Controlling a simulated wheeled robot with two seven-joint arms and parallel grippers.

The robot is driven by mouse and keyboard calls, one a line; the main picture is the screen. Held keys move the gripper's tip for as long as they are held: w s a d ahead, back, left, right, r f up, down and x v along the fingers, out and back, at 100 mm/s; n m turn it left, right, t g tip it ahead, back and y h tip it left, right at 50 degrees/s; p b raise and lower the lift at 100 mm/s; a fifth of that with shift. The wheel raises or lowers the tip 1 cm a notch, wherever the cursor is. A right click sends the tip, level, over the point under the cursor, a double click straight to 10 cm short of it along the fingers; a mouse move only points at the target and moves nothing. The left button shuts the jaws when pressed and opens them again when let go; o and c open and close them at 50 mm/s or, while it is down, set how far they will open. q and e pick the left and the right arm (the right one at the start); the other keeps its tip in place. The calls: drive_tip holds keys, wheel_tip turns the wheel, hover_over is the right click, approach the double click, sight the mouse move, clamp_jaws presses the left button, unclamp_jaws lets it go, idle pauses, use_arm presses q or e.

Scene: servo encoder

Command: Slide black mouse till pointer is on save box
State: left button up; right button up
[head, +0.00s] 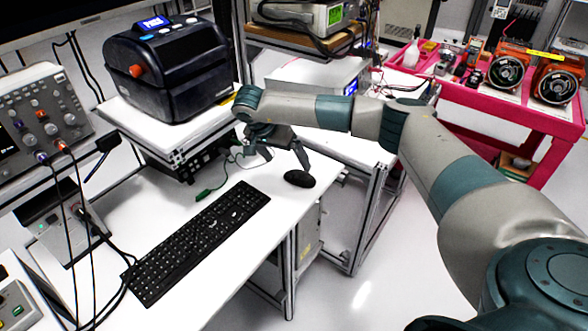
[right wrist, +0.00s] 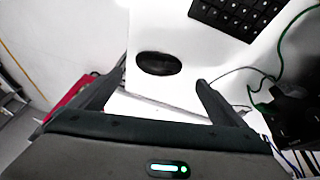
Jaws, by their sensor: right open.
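The black mouse (head: 299,179) lies on the white desk near its right edge, to the right of the keyboard. It also shows in the right wrist view (right wrist: 159,63), just beyond the gap between my fingertips. My right gripper (head: 284,163) is open and empty, just behind and left of the mouse in the head view; its fingers (right wrist: 160,82) are spread wide in the right wrist view. I cannot tell whether a fingertip touches the mouse. Only the dark lower part of a monitor (head: 70,18) shows at the top left; no pointer or save box is visible. My left gripper is out of view.
A black keyboard (head: 200,240) lies left of the mouse. A green-ended cable (head: 205,194) lies behind it. A black printer (head: 172,70) stands on a raised shelf. The desk's edge is close to the mouse. A pink cart (head: 500,115) stands farther right.

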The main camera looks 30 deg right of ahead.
sight(296, 176)
drive_tip(key=p+x, duration=0.2)
drive_tip(key=x, duration=0.6)
drive_tip(key=shift+f, duration=0.25)
drive_tip(key=shift+c, duration=0.4)
